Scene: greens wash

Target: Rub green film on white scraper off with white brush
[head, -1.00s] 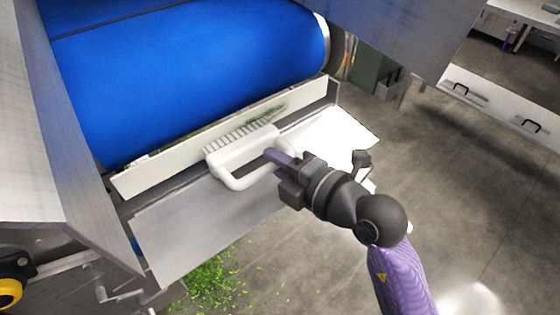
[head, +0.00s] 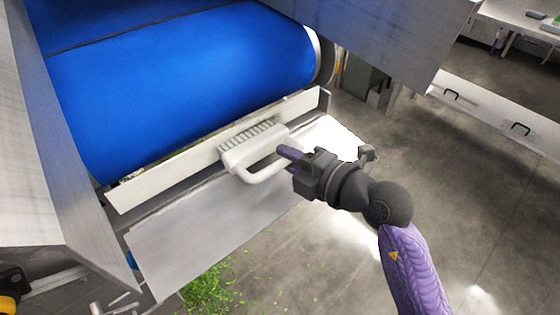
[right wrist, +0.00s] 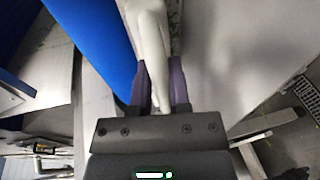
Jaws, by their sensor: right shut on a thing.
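The white scraper (head: 160,180) is a long pale strip along the lower front of the blue roller belt. The white brush (head: 240,157) lies against the scraper right of its middle, bristles toward the strip. My right gripper (head: 286,154) is shut on the brush's looped handle, whose white bar also shows between the purple fingers in the right wrist view (right wrist: 152,45). A little dark green shows at the scraper's upper edge left of the brush. The brush hides the strip behind it, so I cannot tell what film is under it. My left gripper is out of view.
The blue belt (head: 180,75) fills the space above the scraper. A sloping metal tray (head: 190,235) lies below it. Metal side panels stand left and upper right. Green scraps (head: 207,285) litter the floor. Open grey floor lies to the right.

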